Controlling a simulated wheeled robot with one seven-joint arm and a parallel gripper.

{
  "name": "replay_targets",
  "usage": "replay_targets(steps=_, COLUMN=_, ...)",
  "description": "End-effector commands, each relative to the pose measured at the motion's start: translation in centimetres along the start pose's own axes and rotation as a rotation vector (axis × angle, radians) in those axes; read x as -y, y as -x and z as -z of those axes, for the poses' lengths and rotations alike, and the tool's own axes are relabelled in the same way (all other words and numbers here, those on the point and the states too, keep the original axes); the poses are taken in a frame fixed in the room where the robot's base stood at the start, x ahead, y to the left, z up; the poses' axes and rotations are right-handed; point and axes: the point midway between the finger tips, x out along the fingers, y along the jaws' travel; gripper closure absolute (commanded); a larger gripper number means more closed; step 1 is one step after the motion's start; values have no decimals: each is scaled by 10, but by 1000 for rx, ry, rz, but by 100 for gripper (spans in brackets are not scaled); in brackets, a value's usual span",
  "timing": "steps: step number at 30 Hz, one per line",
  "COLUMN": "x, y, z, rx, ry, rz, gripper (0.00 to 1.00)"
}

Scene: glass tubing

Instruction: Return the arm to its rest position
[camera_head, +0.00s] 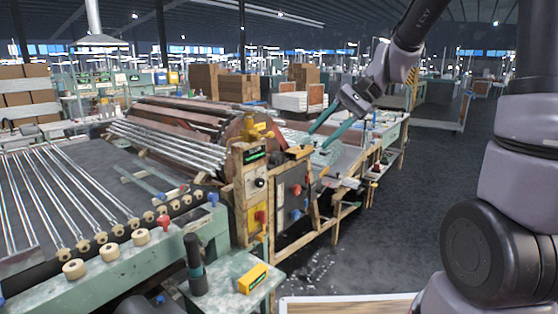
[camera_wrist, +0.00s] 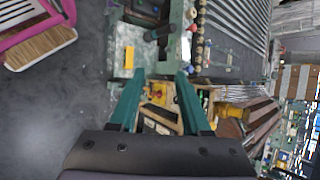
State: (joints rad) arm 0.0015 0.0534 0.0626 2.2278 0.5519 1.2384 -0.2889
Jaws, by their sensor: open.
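My gripper (camera_head: 320,138) is raised at the upper right of centre in the head view, with its teal fingers pointing down and left. It is near the wooden control post and the teal bench behind it. In the wrist view my gripper (camera_wrist: 160,76) has its two teal fingers spread apart with nothing held between them. The wooden control post (camera_head: 250,185), with its knobs and yellow parts, appears beyond the fingers in the wrist view. My arm reaches in from the upper right.
Glass tubes (camera_head: 60,190) lie on the rack at left. A yellow box (camera_head: 252,279) and a dark cylinder (camera_head: 195,266) are on the low teal table (camera_head: 225,292). A teal workbench (camera_head: 383,135) stands behind. Dark floor (camera_head: 400,225) is clear at centre right.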

Motion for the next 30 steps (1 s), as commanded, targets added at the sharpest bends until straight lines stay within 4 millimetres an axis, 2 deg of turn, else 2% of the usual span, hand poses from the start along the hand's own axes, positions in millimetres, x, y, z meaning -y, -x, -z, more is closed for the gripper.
replay_targets(steps=1, x=-6, y=16, z=-12, rx=-59, ry=42, rz=-22, gripper=52)
replay_targets(steps=3, x=-16, y=35, z=-23, rx=-137, ry=90, rz=-58, gripper=52)
replay_targets(steps=15, x=-80, y=129, z=-77, rx=-608, ry=325, rz=-202, gripper=52)
replay_targets(steps=21, x=-98, y=153, z=-90, rx=-751, ry=383, rz=-228, gripper=52)
replay_targets(steps=30, x=-102, y=158, z=-92, rx=-782, ry=394, rz=-234, gripper=52)
